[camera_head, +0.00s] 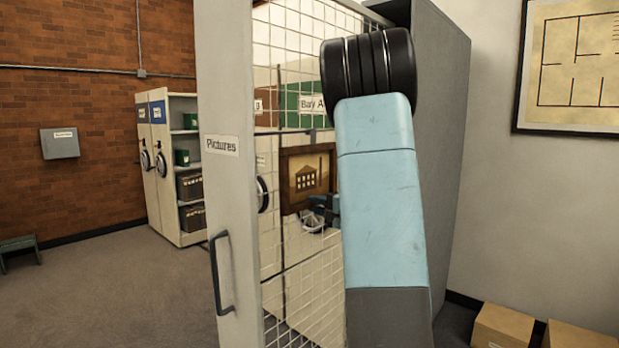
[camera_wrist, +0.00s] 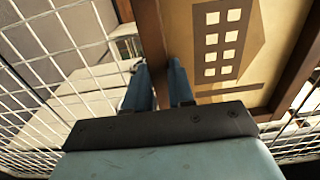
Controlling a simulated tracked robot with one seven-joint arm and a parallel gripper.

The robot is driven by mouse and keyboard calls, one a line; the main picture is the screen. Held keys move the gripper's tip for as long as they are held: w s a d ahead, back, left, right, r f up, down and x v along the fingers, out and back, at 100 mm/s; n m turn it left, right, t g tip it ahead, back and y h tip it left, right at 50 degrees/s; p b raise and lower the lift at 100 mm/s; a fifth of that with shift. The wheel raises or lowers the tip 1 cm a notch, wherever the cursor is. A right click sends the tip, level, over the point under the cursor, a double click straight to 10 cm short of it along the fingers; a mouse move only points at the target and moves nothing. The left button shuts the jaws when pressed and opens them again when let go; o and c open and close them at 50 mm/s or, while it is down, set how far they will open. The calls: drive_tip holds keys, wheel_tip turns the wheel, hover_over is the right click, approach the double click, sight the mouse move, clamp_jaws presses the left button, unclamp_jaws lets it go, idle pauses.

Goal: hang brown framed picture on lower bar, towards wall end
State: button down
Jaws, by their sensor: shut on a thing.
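The brown framed picture (camera_head: 304,180) shows a dark building on a tan ground. In the head view it is upright against the wire mesh panel (camera_head: 312,272) of the pulled-out "Pictures" rack. My gripper (camera_head: 325,204) is at the picture's lower right, partly hidden by my arm. In the wrist view the two blue fingers of my gripper (camera_wrist: 160,78) are shut on one side of the brown frame (camera_wrist: 150,45). A thin dark horizontal bar (camera_head: 270,132) crosses the mesh near the picture's top. I cannot tell whether the picture touches it.
The rack's beige end post (camera_head: 228,190) with a black handle stands left of the picture. A grey panel (camera_head: 440,130) stands behind my arm at right. Cardboard boxes (camera_head: 502,326) lie by the right wall. Open floor (camera_head: 110,295) is at left.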

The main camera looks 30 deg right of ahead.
sight(309, 193)
drive_tip(key=shift+r, duration=0.15)
drive_tip(key=shift+r, duration=1.45)
drive_tip(key=v, duration=0.9)
idle(1.0)
drive_tip(key=shift+d, duration=0.1)
idle(0.5)
